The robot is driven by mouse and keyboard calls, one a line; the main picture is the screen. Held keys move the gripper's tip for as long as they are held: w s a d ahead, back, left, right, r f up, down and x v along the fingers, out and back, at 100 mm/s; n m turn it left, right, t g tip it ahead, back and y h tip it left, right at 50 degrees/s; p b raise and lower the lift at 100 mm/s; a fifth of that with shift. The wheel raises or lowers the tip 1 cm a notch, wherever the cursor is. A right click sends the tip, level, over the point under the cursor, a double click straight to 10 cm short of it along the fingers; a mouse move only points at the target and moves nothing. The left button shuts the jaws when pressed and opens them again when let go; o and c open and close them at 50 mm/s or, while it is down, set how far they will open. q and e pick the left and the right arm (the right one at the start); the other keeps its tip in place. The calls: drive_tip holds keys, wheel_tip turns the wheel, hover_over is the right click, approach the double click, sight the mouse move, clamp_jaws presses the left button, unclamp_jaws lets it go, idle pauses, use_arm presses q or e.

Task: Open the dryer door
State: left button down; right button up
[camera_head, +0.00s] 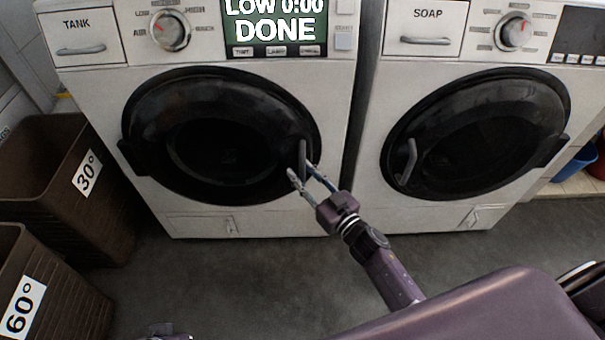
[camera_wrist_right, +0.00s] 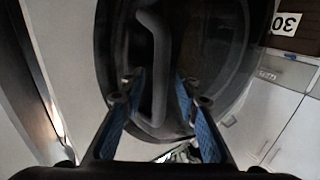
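The dryer (camera_head: 335,95) is the left machine, with a TANK drawer and a display reading "LOW 0:00 DONE". Its round dark door (camera_head: 215,130) is closed. The door's upright handle (camera_head: 302,158) is on the right side of the door. My right gripper (camera_head: 302,172) is open at the lower part of the handle. In the right wrist view, the handle (camera_wrist_right: 155,65) lies between the open fingers (camera_wrist_right: 158,95), nearer the left one; I see no clear grip on it.
A second machine with a SOAP drawer (camera_head: 425,28) and a closed round door (camera_head: 475,130) stands to the right. Brown baskets marked 30° (camera_head: 50,150) and 60° (camera_head: 70,295) stand at the left. The grey floor (camera_head: 210,280) before the dryer is clear.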

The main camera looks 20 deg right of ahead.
drive_tip(key=shift+w, duration=0.1)
clamp_jaws()
idle(0.3)
drive_tip(key=shift+a, duration=0.1)
